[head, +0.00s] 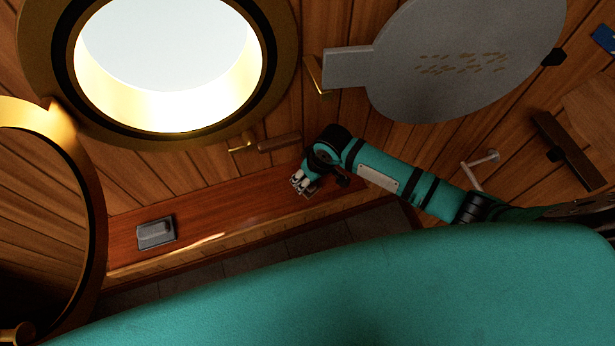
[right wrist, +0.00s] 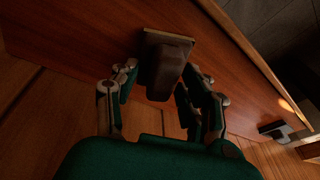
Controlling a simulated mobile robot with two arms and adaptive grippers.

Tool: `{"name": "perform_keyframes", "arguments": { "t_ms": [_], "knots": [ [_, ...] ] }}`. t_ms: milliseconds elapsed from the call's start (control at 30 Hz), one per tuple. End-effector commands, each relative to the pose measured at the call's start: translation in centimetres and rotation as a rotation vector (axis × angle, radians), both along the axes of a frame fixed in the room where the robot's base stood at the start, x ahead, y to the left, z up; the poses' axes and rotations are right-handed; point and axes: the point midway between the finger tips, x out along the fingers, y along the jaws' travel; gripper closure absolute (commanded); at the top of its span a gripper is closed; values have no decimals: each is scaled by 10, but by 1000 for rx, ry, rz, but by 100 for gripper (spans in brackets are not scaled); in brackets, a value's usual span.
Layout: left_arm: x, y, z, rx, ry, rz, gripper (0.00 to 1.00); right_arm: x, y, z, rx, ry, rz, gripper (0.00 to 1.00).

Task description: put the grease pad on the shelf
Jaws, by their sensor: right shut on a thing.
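My right gripper (head: 304,188) is over the right part of the reddish wooden shelf (head: 240,205), low along the plank wall. In the right wrist view its fingers (right wrist: 164,88) are on both sides of a dark brown block with a tan base, which I take to be the grease pad (right wrist: 167,62). The gripper is shut on it. The pad is at the shelf surface or just above it; I cannot tell whether it touches. In the head view the gripper mostly hides it. My left gripper is not in view.
A grey block-like object (head: 156,232) sits on the shelf's left part. Free shelf lies between it and my gripper. A brass-rimmed round window (head: 283,60), a small brass latch (head: 241,143) and a large grey round plate (head: 400,60) are on the wall above.

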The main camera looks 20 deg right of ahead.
Motion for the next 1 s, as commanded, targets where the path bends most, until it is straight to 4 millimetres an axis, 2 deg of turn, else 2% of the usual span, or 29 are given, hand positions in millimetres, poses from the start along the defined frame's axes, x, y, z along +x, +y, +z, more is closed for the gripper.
{"name": "perform_keyframes", "arguments": {
  "t_ms": [267,300,433,767,867,1000],
  "knots": [
    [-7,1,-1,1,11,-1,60,-1,0,-4,-1,1,0,100],
    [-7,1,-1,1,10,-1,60,0,0,-3,-1,1,0,50],
    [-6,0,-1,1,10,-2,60,-1,0,-3,-1,1,0,33],
    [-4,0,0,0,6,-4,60,0,0,0,-1,-1,1,31],
    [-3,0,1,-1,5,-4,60,-2,-2,10,-1,-1,1,31],
    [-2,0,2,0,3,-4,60,-7,-8,36,-1,-3,1,31]
  ]
}}
